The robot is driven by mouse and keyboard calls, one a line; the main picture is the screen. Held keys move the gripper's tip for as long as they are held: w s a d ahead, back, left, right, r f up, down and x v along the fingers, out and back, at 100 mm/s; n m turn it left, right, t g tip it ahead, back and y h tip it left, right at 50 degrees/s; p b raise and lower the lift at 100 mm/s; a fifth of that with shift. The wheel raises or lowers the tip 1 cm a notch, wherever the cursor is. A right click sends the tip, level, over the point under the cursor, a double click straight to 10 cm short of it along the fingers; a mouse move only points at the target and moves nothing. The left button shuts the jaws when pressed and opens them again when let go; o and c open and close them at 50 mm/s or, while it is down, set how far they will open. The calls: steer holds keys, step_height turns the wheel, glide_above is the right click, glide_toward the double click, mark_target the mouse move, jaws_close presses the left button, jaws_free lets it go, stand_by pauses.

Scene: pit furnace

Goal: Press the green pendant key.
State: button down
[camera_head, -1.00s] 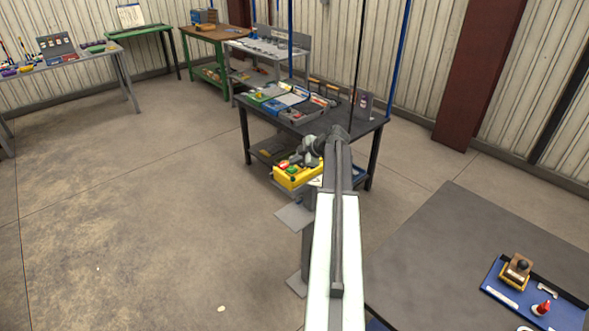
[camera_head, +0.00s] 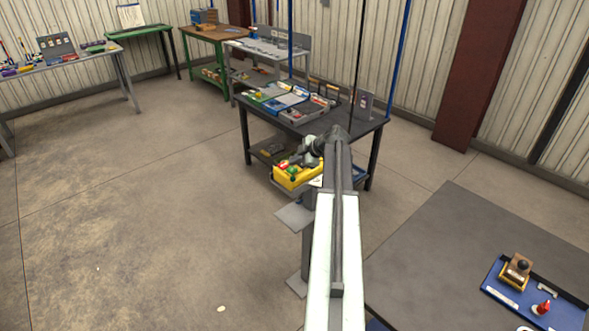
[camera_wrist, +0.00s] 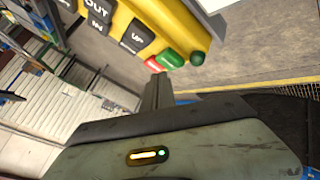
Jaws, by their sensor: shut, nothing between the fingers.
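The yellow pendant (camera_head: 298,178) stands on a grey post in the middle of the head view. In the wrist view, the yellow pendant (camera_wrist: 135,28) crosses the top, with dark keys marked OUT and UP. The green key (camera_wrist: 171,59) lies near its lower right end, beside a red key (camera_wrist: 154,65). A round dark-green part (camera_wrist: 197,58) sits right of the green key. My gripper (camera_wrist: 157,78) is shut and empty. Its tips appear just below the red and green keys; whether they touch cannot be told. In the head view my gripper is over the pendant, largely hidden by my arm.
A dark table (camera_head: 333,128) with trays and tools stands behind the pendant. A grey table (camera_head: 430,270) with a blue tray (camera_head: 515,298) is at lower right. Blue and black vertical lines rise near the dark table. The floor (camera_head: 130,220) to the left is open.

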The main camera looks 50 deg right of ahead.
mark_target(294, 170)
steer(key=shift+f, duration=0.1)
steer(key=shift+f+b, duration=0.3)
steer(key=shift+b, duration=0.1)
steer(key=shift+f+b, duration=0.5)
stand_by(0.4)
steer(key=shift+r, duration=0.15)
steer(key=shift+r+p, duration=0.8)
steer(key=shift+p, duration=0.15)
step_height(294, 170, up, 5)
steer(key=p, duration=0.5)
steer(key=shift+r, duration=0.1)
